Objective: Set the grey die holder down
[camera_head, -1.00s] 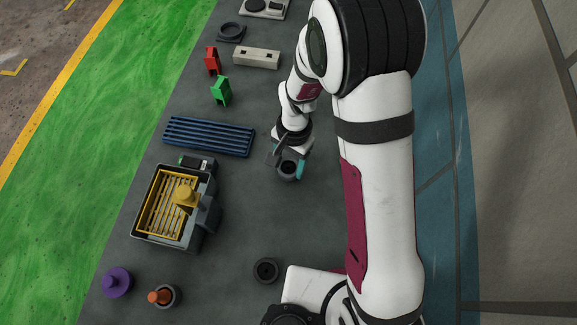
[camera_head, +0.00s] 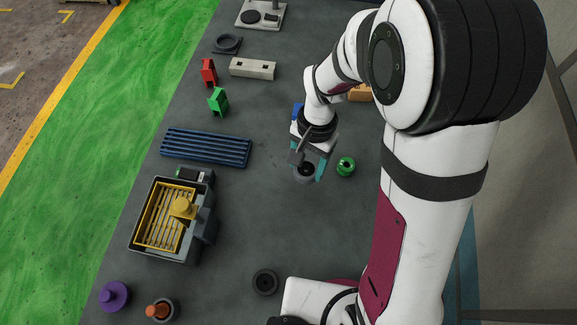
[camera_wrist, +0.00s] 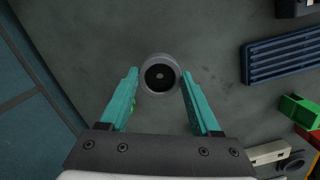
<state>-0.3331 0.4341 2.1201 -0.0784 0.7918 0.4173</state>
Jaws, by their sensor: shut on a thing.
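The grey die holder (camera_head: 305,177) is a short round cylinder with a dark round recess in its top. My gripper (camera_head: 307,168) is shut on it, with a teal finger on either side. In the wrist view the die holder (camera_wrist: 146,67) sits between the fingertips of my gripper (camera_wrist: 160,75), its open top facing the camera. It looks upright, over or on the bare dark table. I cannot tell whether its underside touches the table.
A green round piece (camera_head: 346,167) stands close to the right of the die holder. A blue slatted rack (camera_head: 206,147) and a grey bin with a yellow grid (camera_head: 168,220) are to the left. A dark round piece (camera_head: 265,282) is nearer. Table between is clear.

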